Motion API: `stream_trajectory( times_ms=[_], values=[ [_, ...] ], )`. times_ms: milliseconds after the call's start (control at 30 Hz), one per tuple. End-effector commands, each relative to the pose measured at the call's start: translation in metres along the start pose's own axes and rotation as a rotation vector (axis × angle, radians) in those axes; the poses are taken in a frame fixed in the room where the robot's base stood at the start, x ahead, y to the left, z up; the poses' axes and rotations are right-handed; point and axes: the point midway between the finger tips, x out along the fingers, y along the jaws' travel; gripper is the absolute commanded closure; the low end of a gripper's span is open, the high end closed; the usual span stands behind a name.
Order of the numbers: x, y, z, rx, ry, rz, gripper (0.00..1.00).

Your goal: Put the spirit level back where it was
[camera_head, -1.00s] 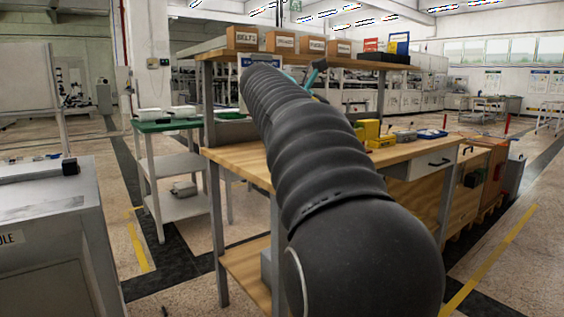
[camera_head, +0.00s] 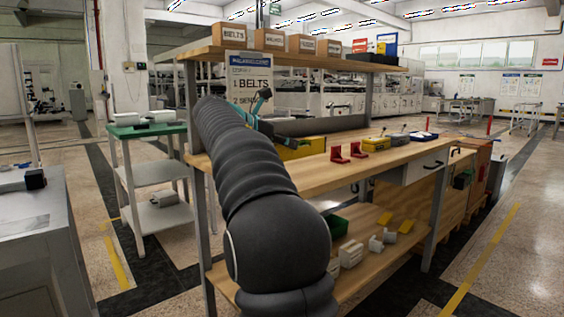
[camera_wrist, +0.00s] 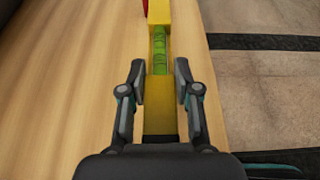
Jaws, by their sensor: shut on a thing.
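The spirit level is a yellow bar with a green vial (camera_wrist: 160,50), running lengthwise up the wrist view. My gripper (camera_wrist: 159,72) has one finger on each side of it and is shut on it, behind the vial. The level's near end is hidden by my gripper's body. Wood of the bench top lies under and left of it; the floor shows to its right. In the head view, a yellow piece (camera_head: 303,148) beside my arm on the workbench (camera_head: 310,176) looks like the level. My gripper's fingers are hidden there.
Two red brackets (camera_head: 347,153) stand on the bench right of the yellow piece. A yellow box (camera_head: 375,143) and a blue tray (camera_head: 424,136) sit farther right. Labelled boxes (camera_head: 270,40) line the top shelf. A green-topped cart (camera_head: 146,130) stands left.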

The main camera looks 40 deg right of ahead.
Motion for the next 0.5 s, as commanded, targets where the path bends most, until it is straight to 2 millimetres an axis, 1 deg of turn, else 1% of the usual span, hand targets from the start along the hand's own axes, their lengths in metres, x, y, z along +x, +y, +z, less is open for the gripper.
stream_trajectory(
  times_ms=[33,100,267,500],
  values=[
    [0.001,0.006,-0.003,0.0,-0.001,0.001,1.0],
    [0.002,0.01,-0.005,0.001,-0.001,0.001,1.0],
    [0.005,0.012,-0.013,0.001,-0.001,0.0,1.0],
    [0.017,0.012,-0.042,0.0,-0.001,0.001,1.0]
  ],
)
